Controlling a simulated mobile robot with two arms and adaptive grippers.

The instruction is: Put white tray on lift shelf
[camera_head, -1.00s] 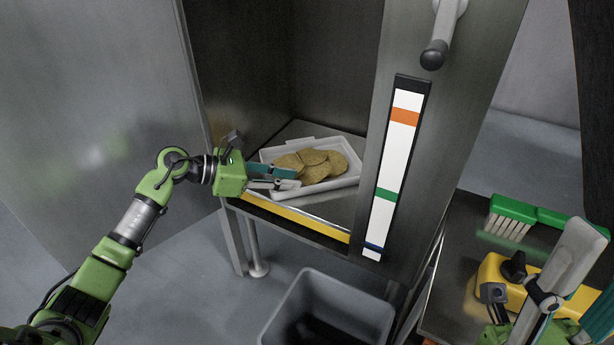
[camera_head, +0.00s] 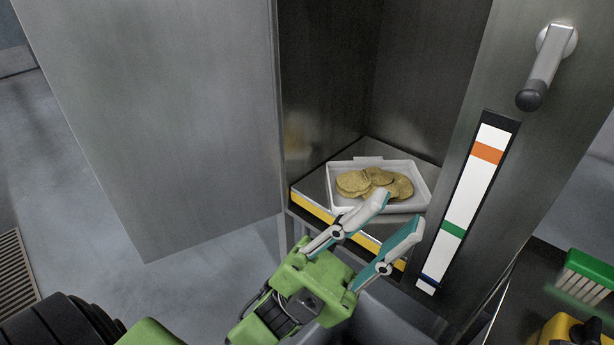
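The white tray (camera_head: 418,203) holds several round yellow-brown chips (camera_head: 375,184). It rests on the grey metal shelf (camera_head: 317,184) with a yellow front edge, inside the open metal cabinet. My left gripper (camera_head: 398,215) is in front of the shelf, nearer to the camera. Its two fingers are spread apart with nothing between them. One fingertip overlaps the tray's front edge in the picture; the gripper looks clear of the tray. My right gripper is out of view.
The open cabinet door (camera_head: 160,110) stands at the left. A post with a coloured scale strip (camera_head: 466,205) and a lever handle (camera_head: 545,65) is at the right. A green brush (camera_head: 588,276) and a yellow object (camera_head: 572,331) are at the lower right.

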